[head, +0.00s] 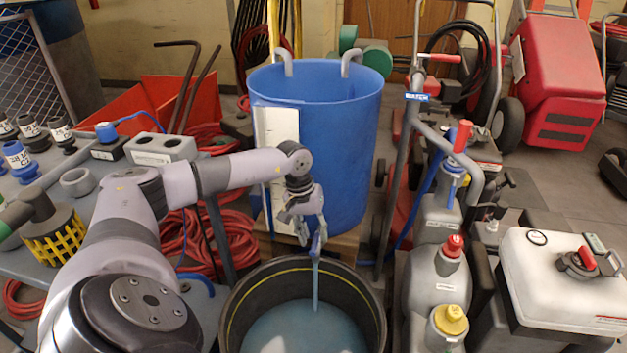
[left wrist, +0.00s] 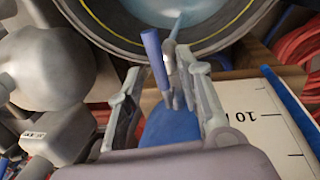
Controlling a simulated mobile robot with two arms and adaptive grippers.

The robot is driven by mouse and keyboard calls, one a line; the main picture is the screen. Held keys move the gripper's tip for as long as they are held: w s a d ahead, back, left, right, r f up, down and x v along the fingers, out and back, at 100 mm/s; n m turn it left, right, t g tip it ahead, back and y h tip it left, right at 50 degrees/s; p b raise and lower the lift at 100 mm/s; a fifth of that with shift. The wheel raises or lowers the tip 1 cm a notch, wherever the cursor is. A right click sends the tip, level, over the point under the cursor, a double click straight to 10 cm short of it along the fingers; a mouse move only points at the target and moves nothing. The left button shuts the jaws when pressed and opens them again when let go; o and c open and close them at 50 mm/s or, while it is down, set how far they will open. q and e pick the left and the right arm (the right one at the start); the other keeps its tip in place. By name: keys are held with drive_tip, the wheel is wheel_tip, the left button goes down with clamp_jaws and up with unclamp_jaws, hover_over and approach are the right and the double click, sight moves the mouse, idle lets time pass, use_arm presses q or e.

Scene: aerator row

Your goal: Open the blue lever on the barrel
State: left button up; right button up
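The blue barrel (head: 345,130) stands upright at the back centre, with a white scale strip on its front. A tap low on its front pours a stream of water (head: 315,285) into a black tub (head: 372,300) below. The blue lever (left wrist: 154,58) shows in the left wrist view beside the stream, between my fingers. My left gripper (head: 308,220) is at the tap, in front of the barrel. In the left wrist view its fingers (left wrist: 166,80) stand apart on either side of the lever and tap. Contact with the lever cannot be told. My right gripper is not in view.
A grey bench (head: 90,190) with fittings stands at the left. Grey canisters (head: 437,280) and a white tank (head: 560,275) crowd the right. Red hose (head: 225,240) lies coiled left of the barrel. The tub holds bluish water. Little free room surrounds the tap.

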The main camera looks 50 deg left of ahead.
use_arm(q)
wheel_tip(320, 180, up, 11)
drive_tip(key=s+a, duration=0.1)
drive_tip(key=shift+a, duration=0.4)
drive_tip(key=shift+s, duration=0.1)
